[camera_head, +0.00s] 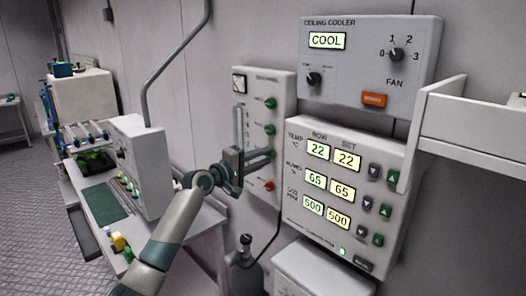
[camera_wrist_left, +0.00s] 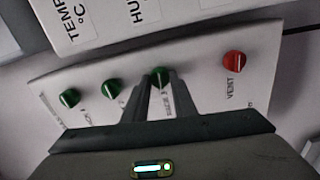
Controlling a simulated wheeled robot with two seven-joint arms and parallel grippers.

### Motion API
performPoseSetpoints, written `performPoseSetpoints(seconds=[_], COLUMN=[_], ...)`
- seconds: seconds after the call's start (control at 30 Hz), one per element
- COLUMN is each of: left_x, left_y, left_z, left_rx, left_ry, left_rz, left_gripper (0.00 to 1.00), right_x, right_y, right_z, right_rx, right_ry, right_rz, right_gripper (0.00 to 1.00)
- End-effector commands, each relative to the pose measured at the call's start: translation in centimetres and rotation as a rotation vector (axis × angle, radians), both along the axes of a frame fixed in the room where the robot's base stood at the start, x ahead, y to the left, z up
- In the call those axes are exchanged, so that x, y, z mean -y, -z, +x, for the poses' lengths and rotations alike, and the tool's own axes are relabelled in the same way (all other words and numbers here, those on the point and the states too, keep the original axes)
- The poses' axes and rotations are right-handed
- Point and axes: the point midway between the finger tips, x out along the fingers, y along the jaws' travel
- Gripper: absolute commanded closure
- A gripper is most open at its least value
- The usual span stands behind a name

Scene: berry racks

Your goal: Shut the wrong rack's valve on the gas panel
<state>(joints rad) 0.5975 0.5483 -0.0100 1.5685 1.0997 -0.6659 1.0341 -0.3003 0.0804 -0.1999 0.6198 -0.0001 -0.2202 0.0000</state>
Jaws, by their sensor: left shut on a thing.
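The gas panel (camera_head: 249,90) is a pale box on the wall with a gauge, a column of green knobs and a red knob (camera_head: 269,186) low down. In the left wrist view the panel (camera_wrist_left: 200,95) shows three green knobs, at the far left (camera_wrist_left: 69,97), in the middle (camera_wrist_left: 111,88) and nearest the red one (camera_wrist_left: 159,72). The red knob (camera_wrist_left: 233,62) is labelled VENT; the small green-knob labels are hard to read. My left gripper (camera_wrist_left: 155,92) is shut on the green knob nearest the red one. The same gripper (camera_head: 262,158) covers that knob in the head view.
A control box with TEMP and CO2 readouts (camera_head: 330,205) is close on the right, below the ceiling cooler box (camera_head: 360,75). A white shelf (camera_head: 455,125) juts out at right. A bench (camera_head: 195,222) with equipment stands at left. Floor is clear at far left.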

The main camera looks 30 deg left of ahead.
Motion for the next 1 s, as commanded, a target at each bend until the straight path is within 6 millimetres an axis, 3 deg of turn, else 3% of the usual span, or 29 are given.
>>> performPoseSetpoints(seconds=[0.2, 0.7, 0.73, 0.8, 1.0], left_x=[-0.11, -0.11, -0.11, -0.1, -0.06], left_y=[-0.18, -0.05, -0.05, -0.04, -0.01], left_z=[0.01, 0.01, 0.01, 0.0, 0.0], left_rx=[-0.026, -0.033, -0.033, -0.033, -0.034], left_ry=[-0.002, -0.002, -0.002, -0.002, -0.001], left_rz=[-0.08, -0.101, -0.101, -0.101, -0.1], left_gripper=[0.98, 0.98, 0.71, 0.58, 0.58], right_x=[0.01, 0.0, 0.01, 0.0, -0.01], right_y=[-1.06, -1.15, -1.15, -1.15, -1.15], right_z=[0.01, 0.03, 0.03, 0.03, 0.04], right_rx=[0.0, 0.001, 0.001, 0.001, 0.001], right_ry=[0.0, 0.0, 0.0, 0.0, 0.0], right_rz=[0.0, 0.0, 0.0, 0.0, 0.0], right_gripper=[0.69, 0.69, 0.69, 0.69, 0.69])
